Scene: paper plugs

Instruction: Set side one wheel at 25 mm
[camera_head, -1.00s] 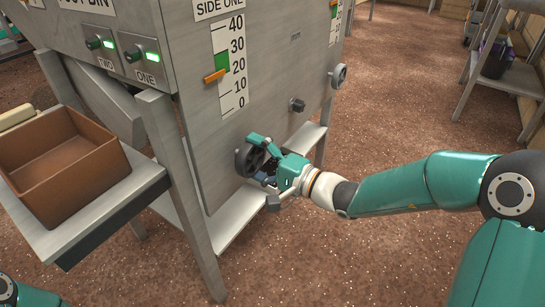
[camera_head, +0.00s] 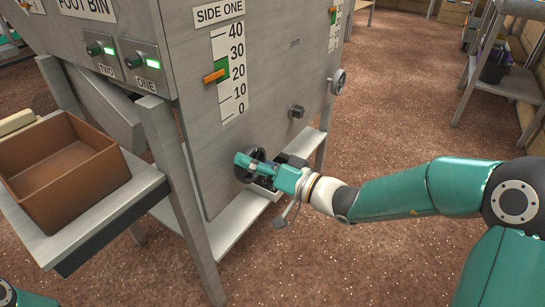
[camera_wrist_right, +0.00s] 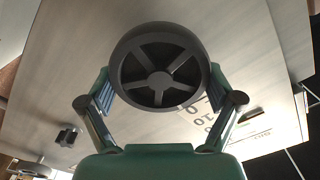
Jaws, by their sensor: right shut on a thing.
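The side one wheel (camera_head: 240,172) is a dark handwheel low on the grey machine panel; my right gripper partly hides it in the head view. In the right wrist view the spoked wheel (camera_wrist_right: 160,32) sits between both fingers, and my right gripper (camera_head: 259,168) is shut on its rim. The SIDE ONE scale (camera_head: 231,85) runs from 0 to 40. My left gripper is out of view.
A small dark knob (camera_head: 297,111) and another handwheel (camera_head: 338,82) are on the panel to the right. Lit green switches (camera_head: 148,60) are at upper left. A brown bin (camera_head: 62,170) stands on a shelf at left. The floor right of the machine is open.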

